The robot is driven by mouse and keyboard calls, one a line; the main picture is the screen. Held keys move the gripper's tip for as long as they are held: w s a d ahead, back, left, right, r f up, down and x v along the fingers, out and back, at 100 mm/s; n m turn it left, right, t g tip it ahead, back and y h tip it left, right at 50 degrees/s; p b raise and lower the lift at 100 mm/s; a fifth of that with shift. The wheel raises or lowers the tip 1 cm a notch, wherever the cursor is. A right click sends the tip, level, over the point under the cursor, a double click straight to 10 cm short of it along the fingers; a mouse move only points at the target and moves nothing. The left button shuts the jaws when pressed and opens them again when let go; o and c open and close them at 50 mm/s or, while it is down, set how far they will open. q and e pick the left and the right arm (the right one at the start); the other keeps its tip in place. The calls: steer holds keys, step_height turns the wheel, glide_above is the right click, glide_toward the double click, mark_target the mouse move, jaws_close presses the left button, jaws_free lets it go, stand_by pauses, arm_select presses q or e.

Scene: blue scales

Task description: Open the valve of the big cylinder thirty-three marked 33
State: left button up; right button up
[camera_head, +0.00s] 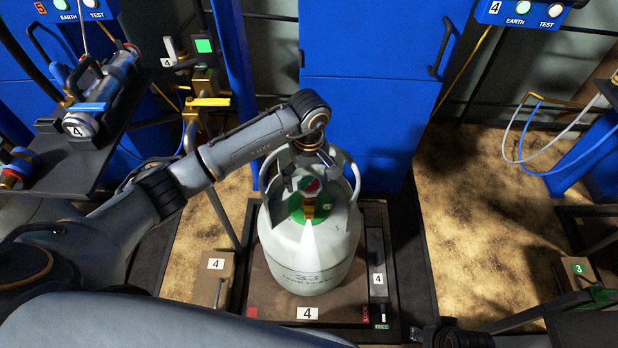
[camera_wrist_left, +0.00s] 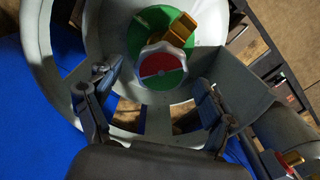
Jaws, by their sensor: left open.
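The big grey-green cylinder (camera_head: 305,255) marked 33 stands upright on the scale platform (camera_head: 262,285) marked 4. Its valve has a round red-and-green handwheel (camera_head: 310,185) inside the collar ring at the top; the handwheel also shows in the left wrist view (camera_wrist_left: 162,68), beside a brass fitting (camera_wrist_left: 172,42). My left gripper (camera_head: 310,180) is above the cylinder top, over the valve. In the left wrist view its two fingers (camera_wrist_left: 153,98) are wide apart, one on each side of the handwheel's near edge, with nothing between them gripped. My right gripper is not in view.
Tall blue cabinets (camera_head: 370,90) stand behind the scale. A black shelf (camera_head: 90,160) with a metal device marked 4 is at the left. A yellow-handled valve (camera_head: 207,102) and hoses are at the back left. Open tan floor (camera_head: 490,200) lies to the right.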

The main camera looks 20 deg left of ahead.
arm_select(q)
steer(key=c, duration=1.2)
steer(key=shift+o, duration=0.2)
